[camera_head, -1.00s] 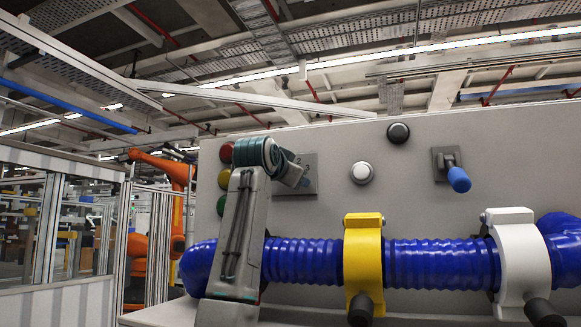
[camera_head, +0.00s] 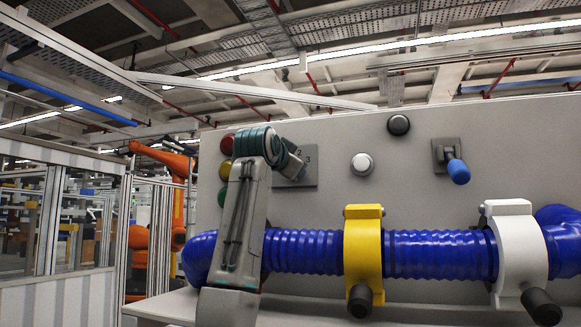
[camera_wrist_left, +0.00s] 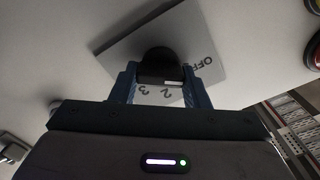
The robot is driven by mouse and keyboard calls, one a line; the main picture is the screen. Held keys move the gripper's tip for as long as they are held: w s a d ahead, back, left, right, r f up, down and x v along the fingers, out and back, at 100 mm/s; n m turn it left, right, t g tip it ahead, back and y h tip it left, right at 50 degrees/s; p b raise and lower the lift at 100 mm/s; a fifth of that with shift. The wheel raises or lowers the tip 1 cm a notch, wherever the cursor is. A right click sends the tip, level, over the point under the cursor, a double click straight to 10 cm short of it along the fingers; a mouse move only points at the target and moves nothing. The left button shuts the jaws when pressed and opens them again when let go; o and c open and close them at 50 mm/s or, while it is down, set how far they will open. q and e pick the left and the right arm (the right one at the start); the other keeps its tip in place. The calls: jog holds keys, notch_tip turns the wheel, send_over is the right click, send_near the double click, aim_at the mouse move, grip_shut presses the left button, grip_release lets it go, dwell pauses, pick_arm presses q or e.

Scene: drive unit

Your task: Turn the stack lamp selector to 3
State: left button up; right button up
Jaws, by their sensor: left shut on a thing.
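The stack lamp selector is a black knob (camera_wrist_left: 161,66) on a grey plate (camera_wrist_left: 200,40) printed with OFF, 2 and 3 in the left wrist view. My left gripper (camera_wrist_left: 160,84) has its two blue fingers on either side of the knob and is shut on it. The knob's pointer direction cannot be made out. Red (camera_head: 227,145), yellow (camera_head: 225,171) and green (camera_head: 222,197) lamps sit left of the plate. My right gripper is not in view.
A blue corrugated hose (camera_head: 305,251) runs across the panel below, with a yellow clamp (camera_head: 362,250) and a white clamp (camera_head: 517,255). A white button (camera_head: 362,164), a black button (camera_head: 398,125) and a blue-handled lever (camera_head: 458,171) are to the right.

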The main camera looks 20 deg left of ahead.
pick_arm(q)
jog(key=m+b, duration=0.1)
jog(key=m, duration=0.5)
jog(key=shift+d+f, duration=0.1)
jog(key=shift+f, duration=0.05)
jog(key=m+b, duration=0.1)
jog(key=m, duration=0.7)
jog(key=m+b, duration=0.1)
jog(key=m, duration=0.2)
jog(key=shift+f+m, duration=0.2)
jog(key=shift+m, duration=0.2)
jog(key=m, duration=0.4)
jog(key=shift+f+m, duration=0.1)
jog(key=shift+m, duration=0.5)
jog(key=o, duration=1)
